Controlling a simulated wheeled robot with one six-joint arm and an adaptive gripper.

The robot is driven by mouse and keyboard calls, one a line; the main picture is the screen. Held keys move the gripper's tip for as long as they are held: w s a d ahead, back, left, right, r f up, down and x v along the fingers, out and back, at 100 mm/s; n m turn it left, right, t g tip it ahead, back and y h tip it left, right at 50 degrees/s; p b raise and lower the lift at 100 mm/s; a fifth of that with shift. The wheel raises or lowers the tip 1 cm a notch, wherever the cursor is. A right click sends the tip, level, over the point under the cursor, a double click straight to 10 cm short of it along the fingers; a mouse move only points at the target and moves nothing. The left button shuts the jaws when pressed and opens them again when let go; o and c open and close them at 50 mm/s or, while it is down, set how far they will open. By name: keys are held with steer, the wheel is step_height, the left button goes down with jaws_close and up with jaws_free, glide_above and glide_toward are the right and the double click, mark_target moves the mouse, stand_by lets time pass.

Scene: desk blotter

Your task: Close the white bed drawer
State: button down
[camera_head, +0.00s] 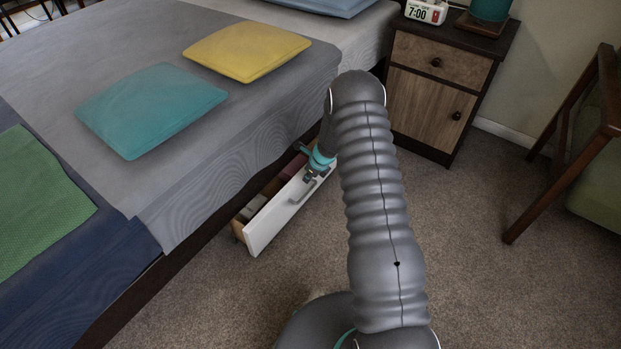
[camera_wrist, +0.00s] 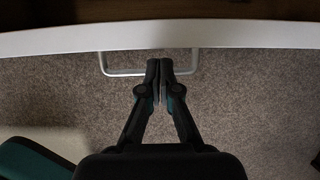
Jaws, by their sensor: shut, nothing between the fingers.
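The white bed drawer (camera_head: 287,215) stands open, pulled out from under the side of the bed (camera_head: 170,215). Some folded items lie inside it. Its white front also crosses the top of the wrist view (camera_wrist: 240,35). A grey bar handle (camera_head: 303,192) is on the front; in the wrist view the handle (camera_wrist: 122,72) shows as a U-shaped bar over the carpet. My gripper (camera_wrist: 160,66) is shut and empty, with its fingertips at the right part of the handle. I cannot tell whether they touch it. In the head view my gripper (camera_head: 310,176) is above the drawer front.
A wooden nightstand (camera_head: 432,85) with a clock (camera_head: 426,11) stands beyond the drawer, near the wall. A chair (camera_head: 575,140) stands at the right. Yellow (camera_head: 247,50) and teal (camera_head: 150,108) cushions lie on the bed. Carpet in front of the drawer is clear (camera_head: 220,300).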

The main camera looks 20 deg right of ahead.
steer(key=shift+d, duration=0.35)
